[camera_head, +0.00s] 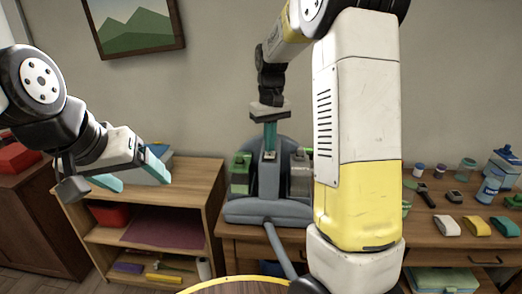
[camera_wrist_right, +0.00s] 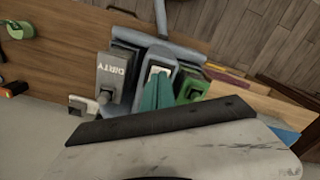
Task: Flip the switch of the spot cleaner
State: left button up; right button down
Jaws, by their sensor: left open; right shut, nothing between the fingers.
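The spot cleaner (camera_head: 265,210) is grey and stands upright on the wooden desk, with a green tank at its left and a grey tank at its right. My right gripper (camera_head: 270,140) points down at its top, with teal fingers shut and nothing between them. In the right wrist view, the fingertips (camera_wrist_right: 156,84) are over or against the pale switch plate (camera_wrist_right: 158,72) between the tanks. The fingers hide part of the switch, and I cannot tell its position or whether they touch it. My left gripper (camera_head: 132,174) is open and empty, in front of the low shelf.
A grey hose (camera_head: 281,250) hangs at the front. The desk's right part (camera_head: 438,228) holds jars, sponges and bottles. A low shelf (camera_head: 205,205) stands at the left.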

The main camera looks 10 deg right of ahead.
aim_at(270, 156)
jog(key=shift+f, duration=0.95)
dwell(0.9)
jog(key=shift+r, duration=3.55)
jog(key=shift+s+r, duration=0.15)
jog(key=shift+s, duration=0.05)
jog(key=s+a+r+m+t+y, duration=0.1)
jog(key=s+t, duration=0.2)
jog(key=s, duration=0.9)
jog(key=s+a+r+m+t+y, duration=0.1)
jog(key=s+t, duration=0.2)
jog(key=s, duration=0.8)
jog(key=shift+s+r, duration=0.35)
jog(key=shift+s, duration=0.05)
